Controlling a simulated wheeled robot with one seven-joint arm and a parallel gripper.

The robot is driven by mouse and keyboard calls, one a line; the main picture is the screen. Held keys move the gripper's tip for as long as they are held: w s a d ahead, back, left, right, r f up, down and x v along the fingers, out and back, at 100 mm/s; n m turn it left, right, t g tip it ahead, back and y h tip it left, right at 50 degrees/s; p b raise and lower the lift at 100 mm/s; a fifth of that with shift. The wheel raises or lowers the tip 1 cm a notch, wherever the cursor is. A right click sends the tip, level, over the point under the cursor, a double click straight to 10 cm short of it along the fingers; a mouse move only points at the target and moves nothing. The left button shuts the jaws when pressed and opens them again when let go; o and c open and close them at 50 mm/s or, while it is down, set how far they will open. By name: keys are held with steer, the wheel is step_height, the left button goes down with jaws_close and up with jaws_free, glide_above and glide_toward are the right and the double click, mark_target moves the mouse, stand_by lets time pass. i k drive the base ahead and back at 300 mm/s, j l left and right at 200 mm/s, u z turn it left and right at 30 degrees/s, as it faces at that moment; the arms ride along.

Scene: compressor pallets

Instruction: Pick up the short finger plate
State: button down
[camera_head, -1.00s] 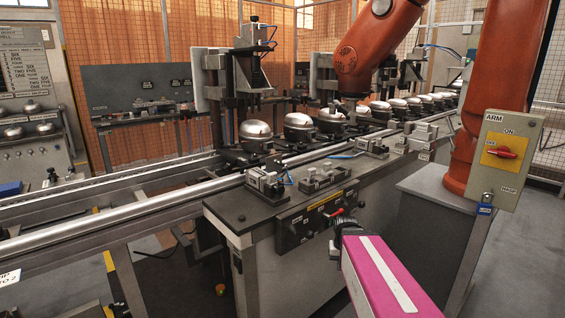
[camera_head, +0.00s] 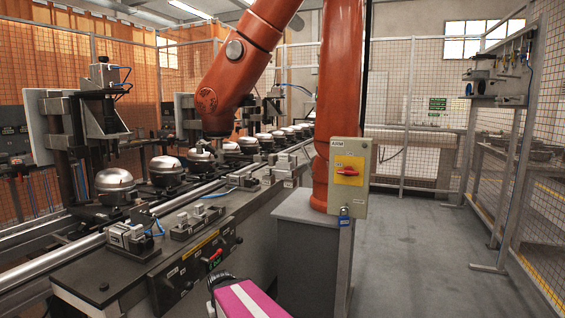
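I cannot make out the short finger plate for certain in this view. A rack (camera_head: 497,101) on the mesh fence at the right holds grey metal parts (camera_head: 487,66), with small items hanging above them. They are too small to tell apart. My magenta arm with a white stripe shows at the bottom centre. Its dark end (camera_head: 224,284) is in front of the bench front, apart from the rack. The fingers cannot be made out, and no held object shows.
The bench (camera_head: 85,277) with small fixtures and a line of domed metal shells (camera_head: 116,184) fill the left. A large orange robot arm (camera_head: 340,95) stands on a grey pedestal (camera_head: 310,208). A switch box (camera_head: 348,178) with a blue padlock faces me. Grey floor (camera_head: 425,260) is open at right.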

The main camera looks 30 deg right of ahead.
mark_target(284, 158)
steer(key=i+z, duration=0.1)
steer(key=z, duration=0.6)
